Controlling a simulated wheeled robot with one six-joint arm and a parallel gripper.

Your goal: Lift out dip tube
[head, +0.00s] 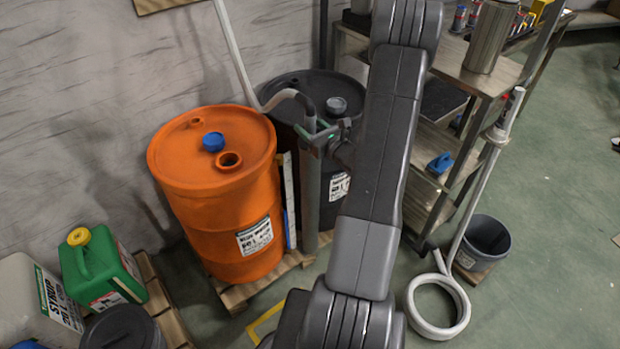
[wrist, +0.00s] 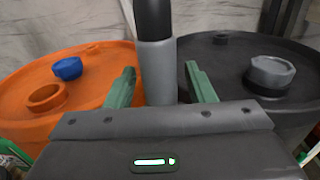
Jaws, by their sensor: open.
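In the wrist view the tube (wrist: 158,72) stands between the two green fingers of my gripper (wrist: 161,86), with visible space at each side. My gripper (head: 318,138) is open around the tube's upper part. The tube's lower end is hard to make out.
The orange drum has an open bung hole (head: 229,160) beside a blue cap (head: 213,142). The black drum has a grey cap (head: 336,105). A metal shelf cart (head: 480,80) stands at right. A white lance (head: 477,185) leans by a bucket (head: 484,243).

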